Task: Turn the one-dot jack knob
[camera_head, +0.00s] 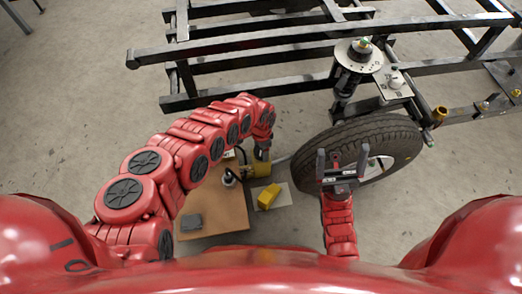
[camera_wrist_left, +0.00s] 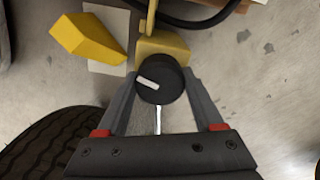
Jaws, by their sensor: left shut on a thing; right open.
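The black round knob (camera_wrist_left: 160,80) with a white bar mark sits in front of a yellow jack body (camera_wrist_left: 165,47) in the left wrist view. My left gripper (camera_wrist_left: 158,88) is shut on this knob, one finger on each side. I cannot make out a single dot on it. In the head view the yellow jack (camera_head: 262,168) stands beside the tyre, below the end of my left arm, which hides the knob. My right gripper (camera_head: 341,160) is open and empty, in front of the tyre.
A tyre (camera_head: 375,133) and dark metal frame (camera_head: 240,42) fill the right and back. A yellow wedge (camera_head: 268,196) lies on a pale sheet (camera_head: 284,197). A brown board (camera_head: 222,205) carries a grey block (camera_head: 191,222). Bare floor (camera_head: 90,110) is free at left.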

